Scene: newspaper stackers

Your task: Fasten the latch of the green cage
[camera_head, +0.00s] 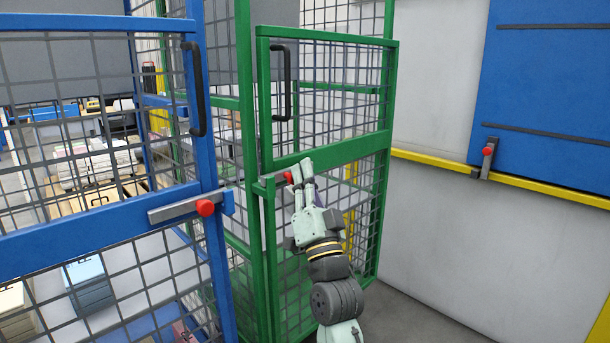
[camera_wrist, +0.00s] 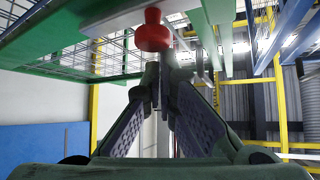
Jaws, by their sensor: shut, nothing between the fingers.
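The green cage (camera_head: 262,240) stands in the middle of the head view, with a mesh door and a black handle (camera_head: 281,82). Its latch is a grey bar with a red knob (camera_head: 289,177), at the door's left edge below the green crossbar. The red knob (camera_wrist: 152,32) and grey bar (camera_wrist: 118,18) also show at the top of the wrist view. My gripper (camera_head: 303,168) is shut and empty, its fingertips close beside the knob on its right. In the wrist view the fingertips (camera_wrist: 161,80) sit just below the knob; I cannot tell whether they touch it.
A blue cage (camera_head: 212,240) with its own latch and red knob (camera_head: 205,208) stands at the left. A blue panel (camera_head: 545,80) with another red-knobbed latch (camera_head: 488,153) is on the right wall above a yellow rail (camera_head: 440,163). The grey floor (camera_head: 430,310) at lower right is clear.

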